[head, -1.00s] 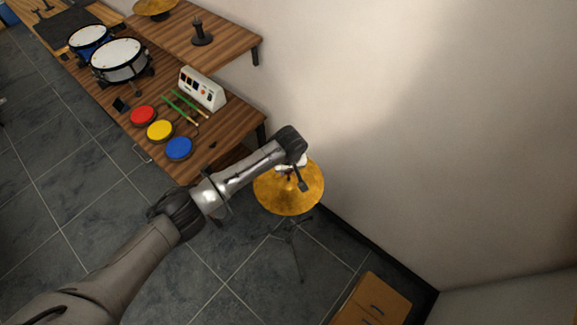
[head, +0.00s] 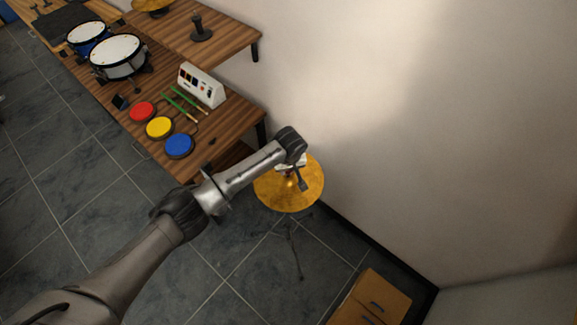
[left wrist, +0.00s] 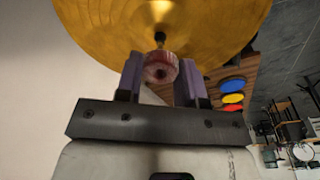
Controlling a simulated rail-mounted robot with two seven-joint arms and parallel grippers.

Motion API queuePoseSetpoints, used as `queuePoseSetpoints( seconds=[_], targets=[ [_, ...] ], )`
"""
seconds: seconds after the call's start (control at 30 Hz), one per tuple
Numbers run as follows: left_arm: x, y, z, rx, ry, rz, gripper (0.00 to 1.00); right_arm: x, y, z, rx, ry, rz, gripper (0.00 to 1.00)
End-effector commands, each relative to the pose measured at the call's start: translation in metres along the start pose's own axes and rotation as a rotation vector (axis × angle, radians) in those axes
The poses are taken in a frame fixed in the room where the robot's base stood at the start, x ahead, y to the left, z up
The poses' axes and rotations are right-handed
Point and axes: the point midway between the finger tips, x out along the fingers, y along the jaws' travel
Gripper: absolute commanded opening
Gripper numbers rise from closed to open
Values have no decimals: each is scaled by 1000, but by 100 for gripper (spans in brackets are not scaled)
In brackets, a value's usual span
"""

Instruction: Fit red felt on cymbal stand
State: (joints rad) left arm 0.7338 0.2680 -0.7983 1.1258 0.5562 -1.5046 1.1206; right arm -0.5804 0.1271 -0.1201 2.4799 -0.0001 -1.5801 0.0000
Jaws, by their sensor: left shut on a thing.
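The golden cymbal (head: 272,192) sits on its stand (head: 293,245) beside the table end; it also fills the top of the left wrist view (left wrist: 110,30). The stand's dark rod tip (left wrist: 160,37) shows at the cymbal's middle. My left gripper (head: 292,172) is over the cymbal. In the left wrist view its two fingers (left wrist: 160,80) are shut on the red felt (left wrist: 160,68), a small pinkish-red ring with a dark hole. The felt appears just in front of the rod tip; I cannot tell whether they touch. My right gripper is not in view.
A wooden table (head: 230,125) holds red (head: 142,111), yellow (head: 159,128) and blue pads (head: 179,146), green sticks (head: 182,103), a white box (head: 202,85) and drums (head: 118,57). A bare wall is close behind the cymbal. A wooden cabinet (head: 375,295) stands at lower right.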

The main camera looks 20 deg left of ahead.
Motion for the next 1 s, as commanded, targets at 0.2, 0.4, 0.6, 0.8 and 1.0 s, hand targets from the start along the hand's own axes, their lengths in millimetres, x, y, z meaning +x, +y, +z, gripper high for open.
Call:
queuePoseSetpoints(
  seconds=[0.2, 0.4, 0.6, 0.8, 1.0],
  targets=[
    [0, 0, 0, 0, 0, 0, 14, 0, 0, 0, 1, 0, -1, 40],
    [3, 0, 0, 0, 0, 0, 14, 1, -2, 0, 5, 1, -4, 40],
    [8, 0, 1, -1, 0, -1, 14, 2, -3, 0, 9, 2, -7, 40],
    [14, 0, 2, -1, 0, -1, 14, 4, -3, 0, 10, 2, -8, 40],
    [20, 0, 3, 0, -1, -1, 14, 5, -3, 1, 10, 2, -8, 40]
  ],
)
